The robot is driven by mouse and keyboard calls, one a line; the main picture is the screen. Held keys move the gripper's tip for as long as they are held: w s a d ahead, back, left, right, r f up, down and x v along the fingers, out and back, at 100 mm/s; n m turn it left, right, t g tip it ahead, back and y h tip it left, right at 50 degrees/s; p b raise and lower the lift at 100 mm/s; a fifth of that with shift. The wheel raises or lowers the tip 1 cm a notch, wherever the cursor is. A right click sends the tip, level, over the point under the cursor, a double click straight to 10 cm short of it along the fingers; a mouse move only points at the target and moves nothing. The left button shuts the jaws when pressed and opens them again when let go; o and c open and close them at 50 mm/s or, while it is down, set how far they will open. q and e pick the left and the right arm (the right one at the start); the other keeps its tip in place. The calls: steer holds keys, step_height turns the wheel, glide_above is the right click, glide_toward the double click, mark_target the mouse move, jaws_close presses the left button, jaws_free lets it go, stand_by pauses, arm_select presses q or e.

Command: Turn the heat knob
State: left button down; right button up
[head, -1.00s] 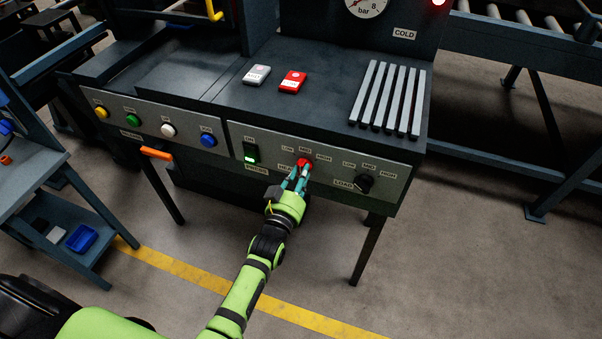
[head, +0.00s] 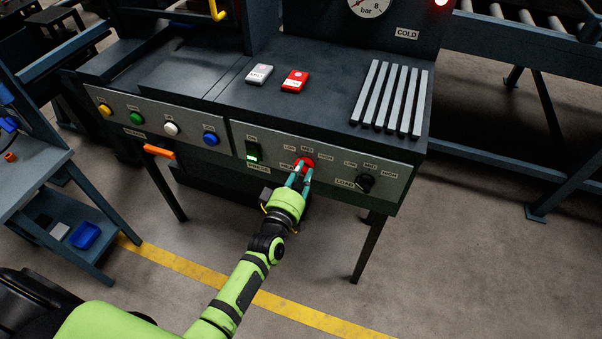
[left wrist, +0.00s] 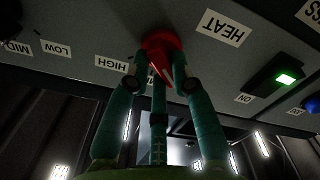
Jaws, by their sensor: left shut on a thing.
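The red heat knob (head: 304,162) sits on the grey front panel (head: 222,160) of the press, under the LOW, MID and HIGH labels. My left gripper (head: 300,178) reaches up to it from below, its teal fingers shut on the knob. My right gripper is not in view.
The black load knob (head: 365,182) is to the right. A green-lit switch (head: 253,153) is to the left, then several coloured buttons and an orange handle (head: 159,152).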

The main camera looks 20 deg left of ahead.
arm_select(q)
steer(key=shift+n, duration=0.4)
steer(key=c, duration=1.1)
jaws_free()
steer(key=shift+o, duration=0.2)
steer(key=s, duration=1.2)
steer(key=shift+a, duration=0.25)
